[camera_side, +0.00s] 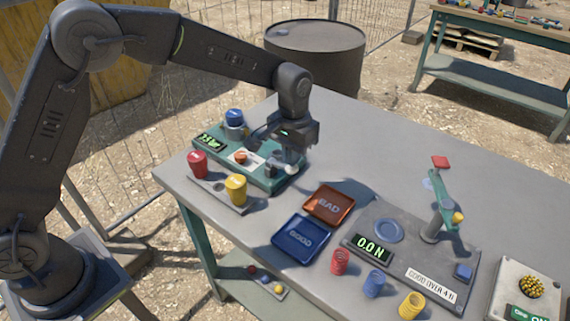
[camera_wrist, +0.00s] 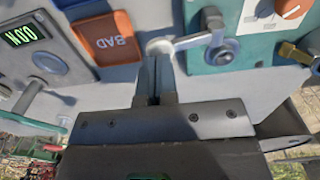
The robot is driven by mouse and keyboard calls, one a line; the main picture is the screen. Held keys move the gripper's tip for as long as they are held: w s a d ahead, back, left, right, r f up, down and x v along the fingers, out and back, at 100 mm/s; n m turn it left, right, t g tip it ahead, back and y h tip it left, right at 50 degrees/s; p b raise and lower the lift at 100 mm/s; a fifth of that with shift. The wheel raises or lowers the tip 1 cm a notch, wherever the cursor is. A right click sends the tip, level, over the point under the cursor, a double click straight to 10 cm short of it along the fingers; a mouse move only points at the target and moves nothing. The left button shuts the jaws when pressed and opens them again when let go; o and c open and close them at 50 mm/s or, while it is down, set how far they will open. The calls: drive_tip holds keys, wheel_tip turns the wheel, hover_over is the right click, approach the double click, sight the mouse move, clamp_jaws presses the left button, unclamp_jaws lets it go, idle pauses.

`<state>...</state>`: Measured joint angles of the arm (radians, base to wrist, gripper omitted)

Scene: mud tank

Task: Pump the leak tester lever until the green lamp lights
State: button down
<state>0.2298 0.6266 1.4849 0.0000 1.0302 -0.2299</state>
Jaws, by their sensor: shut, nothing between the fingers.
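The leak tester (camera_side: 262,180) is a teal box at the back left of the table, with a lit green display (camera_side: 208,142) and a red-orange knob (camera_side: 240,157). In the wrist view its teal top (camera_wrist: 208,62) carries a grey lever (camera_wrist: 192,41) with a pale round end (camera_wrist: 160,46). My gripper (camera_side: 289,160) is shut and empty, low over the tester's right end. In the wrist view its fingertips (camera_wrist: 155,58) are just beside the lever's pale end; whether they touch cannot be told. I cannot make out a green lamp.
A blue-capped pot (camera_side: 235,117) sits on the tester. A rack (camera_side: 212,186) with red and yellow caps stands in front. A red BAD tray (camera_side: 329,204), a blue GOOD tray (camera_side: 301,239) and a force tester (camera_side: 383,228) lie to the right. The table's back right is clear.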

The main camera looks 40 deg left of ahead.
idle(0.4)
drive_tip(key=shift+f, duration=1.95)
drive_tip(key=shift+r, duration=4)
